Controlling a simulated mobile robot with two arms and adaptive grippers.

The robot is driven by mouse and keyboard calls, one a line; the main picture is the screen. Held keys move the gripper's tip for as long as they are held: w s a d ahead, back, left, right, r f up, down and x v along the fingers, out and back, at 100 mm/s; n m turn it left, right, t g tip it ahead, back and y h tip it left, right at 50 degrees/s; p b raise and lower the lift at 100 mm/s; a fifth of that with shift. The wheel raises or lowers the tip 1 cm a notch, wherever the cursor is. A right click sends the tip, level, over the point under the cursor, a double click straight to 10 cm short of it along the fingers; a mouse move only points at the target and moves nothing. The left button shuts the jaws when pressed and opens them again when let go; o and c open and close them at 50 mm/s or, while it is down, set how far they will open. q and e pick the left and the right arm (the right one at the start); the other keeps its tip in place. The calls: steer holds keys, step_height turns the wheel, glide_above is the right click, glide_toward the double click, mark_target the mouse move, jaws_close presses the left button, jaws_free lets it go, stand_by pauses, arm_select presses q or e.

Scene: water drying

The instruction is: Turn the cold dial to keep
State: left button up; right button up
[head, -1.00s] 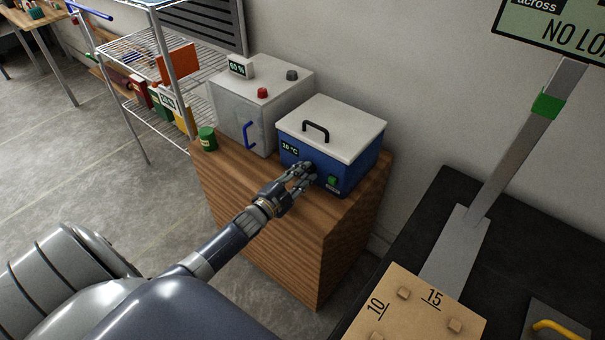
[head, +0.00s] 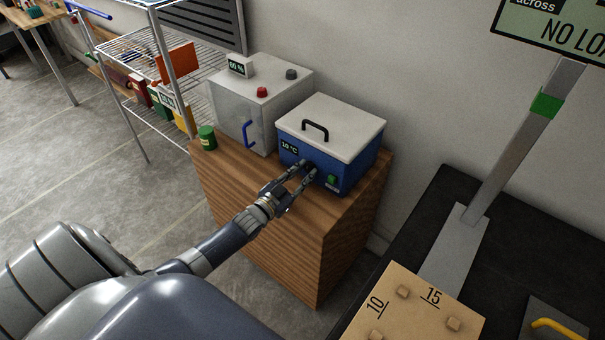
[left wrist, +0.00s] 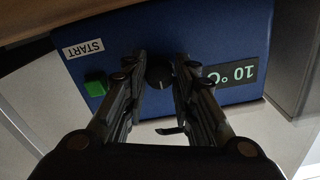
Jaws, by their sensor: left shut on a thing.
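The blue box with a white lid (head: 330,130) stands on the wooden cabinet, and its display (head: 289,147) reads 10 °C. The black cold dial (left wrist: 158,72) is on its blue front, between the display (left wrist: 234,73) and the green START button (left wrist: 95,88); in the head view the fingers mostly hide it. My left gripper (head: 308,167) reaches the box front and is shut on the dial, one finger on each side in the left wrist view (left wrist: 159,68). Any pointer mark on the dial is too dark to read. My right gripper is not in view.
A grey box (head: 240,110) with a red knob stands beside the blue box on the wooden cabinet (head: 270,225). A green can (head: 207,138) is at the cabinet's left edge. A wire shelf (head: 150,95) stands behind left. A dark bench (head: 510,265) is at right.

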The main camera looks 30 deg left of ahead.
arm_select(q)
steer(key=shift+f, duration=0.1)
stand_by(0.3)
steer(key=o, duration=1.1)
steer(key=shift+c, duration=0.2)
steer(key=shift+s, duration=0.1)
steer(key=s, duration=1.2)
steer(key=shift+a, duration=0.45)
steer(key=shift+w+f+n, duration=0.1)
steer(key=shift+n, duration=0.2)
